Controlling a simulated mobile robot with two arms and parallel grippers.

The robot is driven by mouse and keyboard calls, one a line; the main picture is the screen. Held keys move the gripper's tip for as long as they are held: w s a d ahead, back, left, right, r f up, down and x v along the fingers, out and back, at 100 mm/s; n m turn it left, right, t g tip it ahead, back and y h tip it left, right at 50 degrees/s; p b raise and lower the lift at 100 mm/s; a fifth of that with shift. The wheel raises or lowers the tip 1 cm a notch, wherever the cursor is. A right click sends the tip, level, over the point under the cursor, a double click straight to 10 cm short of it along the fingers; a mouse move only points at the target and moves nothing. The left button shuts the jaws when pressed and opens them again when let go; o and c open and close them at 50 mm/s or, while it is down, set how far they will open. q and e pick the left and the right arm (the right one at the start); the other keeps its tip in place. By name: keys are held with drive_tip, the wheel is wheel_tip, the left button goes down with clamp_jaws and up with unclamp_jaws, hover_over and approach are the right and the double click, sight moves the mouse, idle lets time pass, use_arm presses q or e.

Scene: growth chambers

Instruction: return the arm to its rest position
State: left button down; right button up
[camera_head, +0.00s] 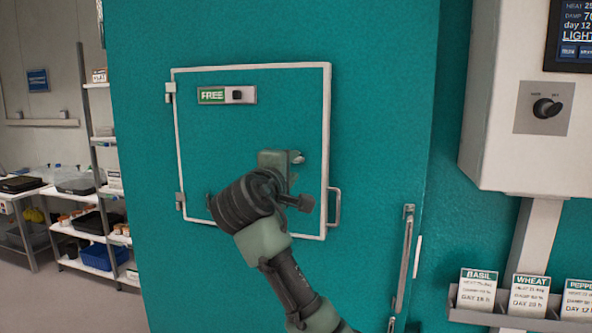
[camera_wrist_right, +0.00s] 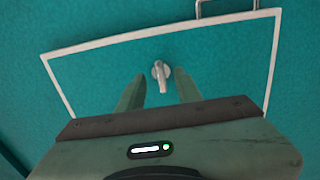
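My right arm reaches in from the bottom of the head view, in front of a white-framed hatch (camera_head: 253,67) in a teal door. My right gripper (camera_head: 284,163) is close to the hatch's lower right part. In the right wrist view the two fingers of that gripper (camera_wrist_right: 157,88) are apart, with a small silver turn latch (camera_wrist_right: 161,76) showing between them. I cannot tell whether they touch it; no finger is closed on it. The hatch (camera_wrist_right: 150,37) looks shut. My left gripper is not in view.
The hatch has a FREE label (camera_head: 212,95) and a side handle (camera_head: 335,207). A long door handle (camera_head: 405,258) is right of it. A white control box (camera_head: 500,120) and a card rack (camera_head: 500,319) are at the right. Shelves (camera_head: 92,86) stand at the left.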

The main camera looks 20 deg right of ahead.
drive_tip(key=shift+v, duration=1.2)
